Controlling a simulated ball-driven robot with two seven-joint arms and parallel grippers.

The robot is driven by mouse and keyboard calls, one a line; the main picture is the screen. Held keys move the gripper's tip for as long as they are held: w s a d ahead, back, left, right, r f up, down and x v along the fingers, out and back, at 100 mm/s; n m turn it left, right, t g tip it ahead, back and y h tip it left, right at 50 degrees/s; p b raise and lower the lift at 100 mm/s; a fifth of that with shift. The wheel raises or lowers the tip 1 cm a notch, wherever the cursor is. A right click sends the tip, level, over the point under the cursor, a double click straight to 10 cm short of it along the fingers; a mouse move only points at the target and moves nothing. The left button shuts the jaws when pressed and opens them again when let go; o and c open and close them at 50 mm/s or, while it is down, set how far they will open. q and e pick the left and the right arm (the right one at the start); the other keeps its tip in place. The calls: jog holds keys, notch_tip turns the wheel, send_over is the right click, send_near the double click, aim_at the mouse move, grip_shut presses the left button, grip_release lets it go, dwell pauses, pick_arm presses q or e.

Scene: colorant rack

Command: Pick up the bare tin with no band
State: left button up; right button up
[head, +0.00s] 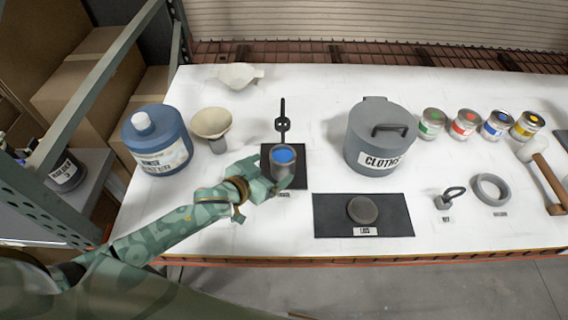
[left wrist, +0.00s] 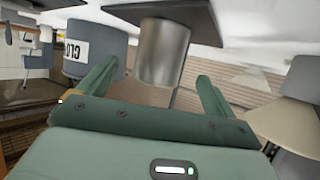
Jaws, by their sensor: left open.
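The bare tin (head: 283,163) is plain grey metal with no band and blue paint in its top. It stands on a small dark mat (head: 298,151) in the middle of the table. My left gripper (head: 274,180) is at the tin's near left side. In the left wrist view, which is turned over, the tin (left wrist: 160,55) shows between the two open fingers (left wrist: 158,72), with a gap on each side. I cannot tell how far the fingertips reach along it. My right gripper is not in view.
A grey CLOTHS bin (head: 368,140) stands right of the tin. A black-handled tool (head: 282,120) is behind it, a funnel (head: 212,125) and blue jug (head: 155,142) left. A round weight sits on a dark mat (head: 330,222) in front. Several banded tins (head: 464,124) stand far right.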

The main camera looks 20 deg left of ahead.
aim_at(290, 155)
pick_arm(q)
jog(key=shift+w+d+f, duration=0.25)
jog(key=shift+w, duration=0.35)
jog(key=x, duration=0.3)
jog(key=b+x, duration=0.1)
jog(key=x, duration=0.1)
jog(key=shift+w+d+r, duration=0.1)
jog(key=shift+r, duration=0.25)
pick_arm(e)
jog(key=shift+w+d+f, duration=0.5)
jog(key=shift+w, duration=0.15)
pick_arm(q)
jog(key=c, duration=1.2)
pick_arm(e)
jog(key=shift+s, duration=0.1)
pick_arm(q)
jog(key=shift+r, duration=0.15)
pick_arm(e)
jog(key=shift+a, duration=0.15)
